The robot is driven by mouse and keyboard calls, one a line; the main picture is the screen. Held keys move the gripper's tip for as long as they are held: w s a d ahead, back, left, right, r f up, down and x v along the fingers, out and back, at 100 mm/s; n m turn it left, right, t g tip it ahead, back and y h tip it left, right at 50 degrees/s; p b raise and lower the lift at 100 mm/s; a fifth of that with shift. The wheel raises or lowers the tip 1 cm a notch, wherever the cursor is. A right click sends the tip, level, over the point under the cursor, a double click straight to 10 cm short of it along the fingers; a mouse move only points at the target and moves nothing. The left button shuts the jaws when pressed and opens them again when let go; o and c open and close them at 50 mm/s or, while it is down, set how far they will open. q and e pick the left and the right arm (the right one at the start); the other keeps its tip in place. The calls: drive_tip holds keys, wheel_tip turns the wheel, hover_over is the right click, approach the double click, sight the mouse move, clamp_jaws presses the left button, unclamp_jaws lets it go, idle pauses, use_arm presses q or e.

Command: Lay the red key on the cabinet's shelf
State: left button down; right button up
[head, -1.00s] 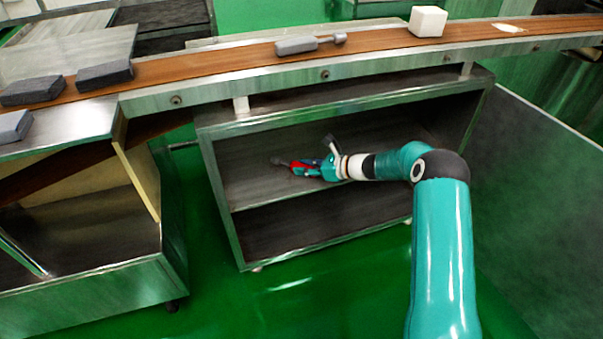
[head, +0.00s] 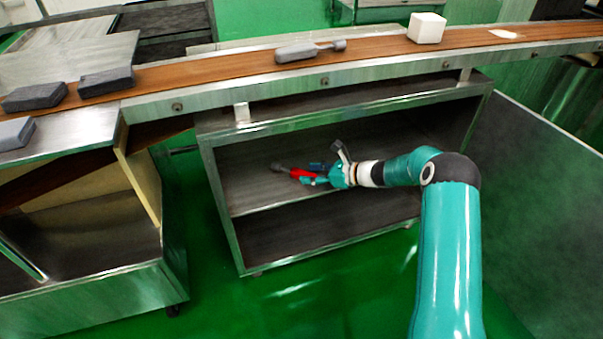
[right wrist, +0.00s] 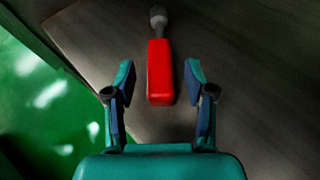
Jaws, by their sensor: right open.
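The red key (head: 299,173) has a red block-like handle and a dark grey tip. It lies on the cabinet's shelf (head: 250,196), its tip pointing left in the head view. In the right wrist view the red key (right wrist: 160,72) lies flat on the dark shelf surface (right wrist: 240,70), tip pointing away. My right gripper (head: 319,173) is inside the cabinet, just right of the handle. In the right wrist view the right gripper (right wrist: 160,88) is open, with a finger on either side of the handle's near end and clear gaps to both. My left gripper is not in view.
The metal cabinet (head: 222,214) stands under a conveyor (head: 230,66). On the conveyor are a grey key-like tool (head: 297,51), a white cube (head: 426,27) and dark grey blocks (head: 106,80). The shelf's front edge and the cabinet's top border the opening around my right arm.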

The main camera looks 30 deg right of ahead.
drive_tip(key=p+v, duration=0.2)
drive_tip(key=v, duration=0.7)
drive_tip(key=s+a+f+n+g, duration=0.55)
drive_tip(key=s+a+f, duration=0.2)
drive_tip(key=a, duration=0.25)
drive_tip(key=s+a+f+n+g, duration=0.4)
drive_tip(key=s+a+f+n, duration=0.2)
drive_tip(key=a+f, duration=0.35)
drive_tip(key=s+a+f+n+g+h, duration=0.1)
drive_tip(key=s+a+n+h, duration=0.2)
drive_tip(key=s+a+n, duration=0.9)
drive_tip(key=a+n, duration=0.1)
drive_tip(key=n, duration=0.3)
drive_tip(key=shift+s+a+f, duration=0.2)
drive_tip(key=shift+s, duration=0.2)
